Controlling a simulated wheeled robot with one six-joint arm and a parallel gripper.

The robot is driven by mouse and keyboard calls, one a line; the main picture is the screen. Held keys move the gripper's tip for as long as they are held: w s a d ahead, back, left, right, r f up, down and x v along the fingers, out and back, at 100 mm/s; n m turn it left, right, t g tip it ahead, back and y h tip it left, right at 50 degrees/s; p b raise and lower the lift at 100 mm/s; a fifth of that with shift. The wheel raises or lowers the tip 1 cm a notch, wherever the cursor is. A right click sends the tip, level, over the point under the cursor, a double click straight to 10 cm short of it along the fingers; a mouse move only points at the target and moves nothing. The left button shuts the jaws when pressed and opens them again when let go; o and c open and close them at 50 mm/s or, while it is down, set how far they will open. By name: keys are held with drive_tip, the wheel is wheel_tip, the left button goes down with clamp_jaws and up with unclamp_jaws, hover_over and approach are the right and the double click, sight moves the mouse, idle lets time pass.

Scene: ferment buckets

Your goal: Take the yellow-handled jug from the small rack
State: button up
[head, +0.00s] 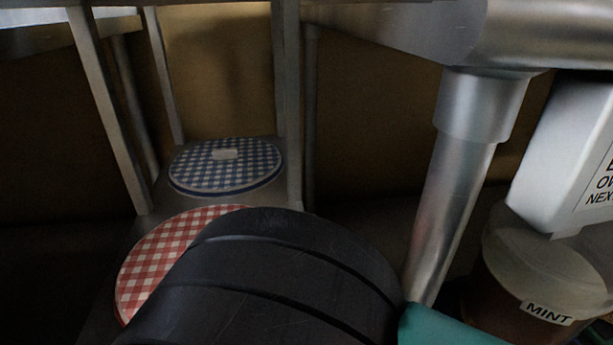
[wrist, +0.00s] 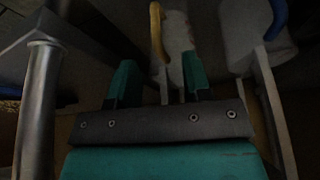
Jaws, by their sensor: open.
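The yellow-handled jug shows in the wrist view as a curved yellow handle (wrist: 157,34) beside a pale body (wrist: 178,38). My gripper (wrist: 158,62) has its two teal fingers apart, with nothing clearly held between them. The handle's lower end appears between the fingertips, nearer the right finger. Whether it lies within the jaws or beyond them I cannot tell. The small rack is not clearly identifiable in the dark wrist view. In the head view neither the jug nor the fingers can be made out.
A blue-handled pale jug (wrist: 246,35) is to the right in the wrist view. The head view shows a blue-checked lid (head: 226,168), a red-checked lid (head: 150,262), slim metal legs, a thick metal pipe (head: 452,190), a tub labelled MINT (head: 545,280) and a white sign (head: 565,150).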

drive_tip(key=shift+b+x, duration=0.75)
drive_tip(key=shift+x, duration=0.75)
drive_tip(key=b+x, duration=0.4)
drive_tip(key=x, duration=0.1)
drive_tip(key=shift+d+f+b, duration=0.1)
drive_tip(key=shift+b, duration=0.25)
clamp_jaws()
